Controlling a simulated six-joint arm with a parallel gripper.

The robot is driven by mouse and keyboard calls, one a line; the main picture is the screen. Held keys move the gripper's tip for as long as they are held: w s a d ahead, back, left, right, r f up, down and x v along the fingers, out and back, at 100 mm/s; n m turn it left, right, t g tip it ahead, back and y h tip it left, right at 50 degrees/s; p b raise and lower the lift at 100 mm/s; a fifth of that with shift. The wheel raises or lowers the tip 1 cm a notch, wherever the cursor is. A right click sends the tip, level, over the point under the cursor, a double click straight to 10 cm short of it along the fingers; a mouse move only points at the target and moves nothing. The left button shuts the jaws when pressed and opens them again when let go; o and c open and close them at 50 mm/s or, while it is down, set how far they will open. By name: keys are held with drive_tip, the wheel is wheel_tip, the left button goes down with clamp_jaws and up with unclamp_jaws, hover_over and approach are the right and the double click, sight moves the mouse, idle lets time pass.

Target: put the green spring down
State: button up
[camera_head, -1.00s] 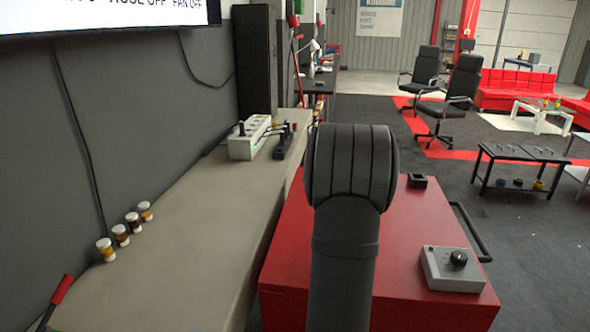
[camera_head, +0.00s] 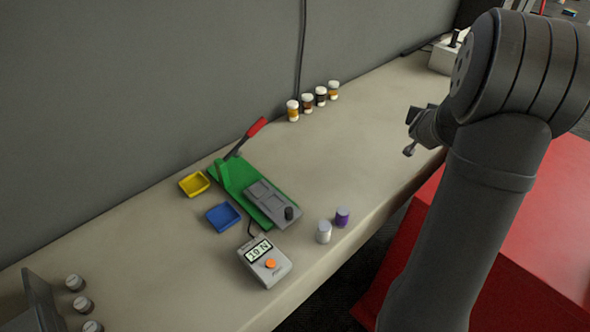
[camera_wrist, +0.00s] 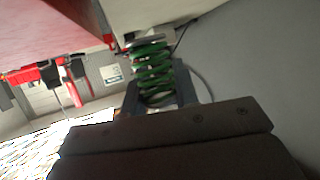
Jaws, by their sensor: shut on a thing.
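The green spring (camera_wrist: 153,72) shows in the wrist view as green coils with a grey cap at its far end. It sits between the fingers of my gripper (camera_wrist: 158,98), which is shut on it. In the head view my gripper (camera_head: 420,128) shows partly past my arm, above the right part of the bench (camera_head: 375,140). The spring cannot be made out in the head view. The spring appears held clear of any surface.
A green press (camera_head: 235,185) with a red-handled lever stands mid-bench. Beside it are a yellow tray (camera_head: 194,184), a blue tray (camera_head: 223,217), a gauge (camera_head: 265,262), a white cylinder (camera_head: 323,232) and a purple one (camera_head: 342,217). Several small jars (camera_head: 307,103) line the wall. Bench below my gripper looks clear.

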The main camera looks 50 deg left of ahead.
drive_tip(key=s+a+r+n+g+y, duration=0.1)
drive_tip(key=s+a+r+n+y, duration=0.1)
drive_tip(key=s+a, duration=0.75)
drive_tip(key=s+a+r+n+g+y, duration=0.15)
drive_tip(key=s+a, duration=0.45)
drive_tip(key=a, duration=0.6)
drive_tip(key=n+g+y, duration=0.5)
drive_tip(key=n+g, duration=0.2)
drive_tip(key=n, duration=0.1)
hover_over(194, 181)
drive_tip(key=shift+f, duration=6.35)
drive_tip(key=shift+f, duration=0.2)
